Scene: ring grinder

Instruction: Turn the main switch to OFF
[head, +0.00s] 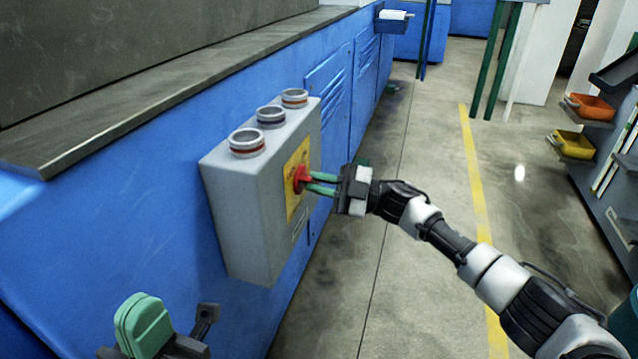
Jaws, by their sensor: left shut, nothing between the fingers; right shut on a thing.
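The main switch is a red rotary knob (300,179) on a yellow plate (292,196), on the side face of a grey switch box (238,200). The box is fixed to the blue machine. My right gripper (310,182), with green fingers, is shut on the red knob, its arm coming in from the lower right. The fingers partly cover the knob, and I cannot read its position. My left gripper (143,322) is shut and empty at the bottom left, below the box and apart from it.
Several round cable fittings (247,142) stand on top of the box. The blue machine (110,170) runs along the left under a grey ledge (150,85). Open floor with a yellow line (474,180) lies to the right. A rack with an orange bin (592,106) and a yellow bin (572,145) stands far right.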

